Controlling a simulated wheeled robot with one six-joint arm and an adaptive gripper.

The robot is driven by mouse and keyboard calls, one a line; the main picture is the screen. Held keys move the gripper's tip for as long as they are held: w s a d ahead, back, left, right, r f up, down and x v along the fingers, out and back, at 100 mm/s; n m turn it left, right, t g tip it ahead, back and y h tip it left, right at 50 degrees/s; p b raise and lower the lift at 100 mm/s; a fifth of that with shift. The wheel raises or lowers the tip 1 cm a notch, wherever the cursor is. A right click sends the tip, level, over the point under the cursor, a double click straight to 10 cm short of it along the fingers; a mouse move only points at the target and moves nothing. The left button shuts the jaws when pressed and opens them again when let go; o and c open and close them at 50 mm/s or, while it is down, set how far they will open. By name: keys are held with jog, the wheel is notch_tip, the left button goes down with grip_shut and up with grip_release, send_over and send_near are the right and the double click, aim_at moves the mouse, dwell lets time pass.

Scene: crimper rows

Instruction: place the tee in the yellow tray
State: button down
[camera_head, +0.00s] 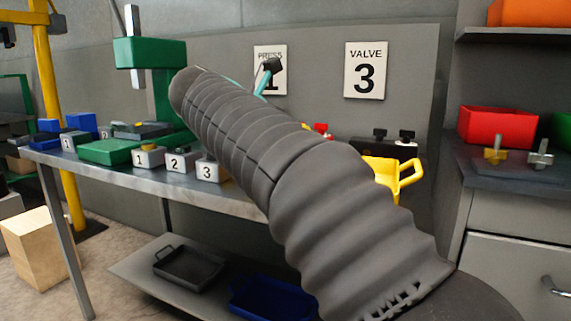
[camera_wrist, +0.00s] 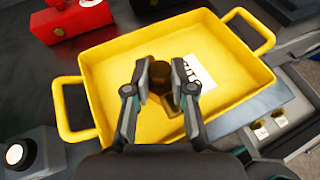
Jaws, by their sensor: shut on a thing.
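In the wrist view my gripper (camera_wrist: 166,84) is shut on a brass-coloured tee (camera_wrist: 158,77), with the fingers on either side of it. The tee and fingertips are over the inside of the yellow tray (camera_wrist: 105,70), near its middle. Part of the tee is hidden by the fingers, and I cannot tell whether it touches the tray floor. A white label lies in the tray just right of the gripper. In the head view the yellow tray (camera_head: 408,178) shows only its right handle and side; my arm hides the rest and the gripper.
A red box (camera_wrist: 70,20) stands behind the tray's left side. A dark block with a white button (camera_wrist: 22,152) is at the left. The head view shows numbered blocks (camera_head: 180,160), a green press (camera_head: 150,53) and a red bin (camera_head: 497,127) on the right cabinet.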

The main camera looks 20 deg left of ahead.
jog(key=a+f, duration=0.1)
jog(key=w+a+f, duration=0.1)
jog(key=a, duration=0.1)
jog(key=w+a+f, duration=0.1)
jog(key=shift+w+a+f, duration=0.15)
jog(key=shift+a, duration=0.25)
jog(key=shift+f, duration=2)
jog(key=c, duration=1)
grip_release()
jog(key=shift+f, duration=0.15)
jog(key=shift+a+r, duration=0.1)
jog(key=shift+r, duration=0.15)
jog(key=v, duration=1.1)
jog(key=shift+s, duration=0.35)
jog(key=shift+a+r, duration=0.1)
jog(key=shift+r, duration=0.05)
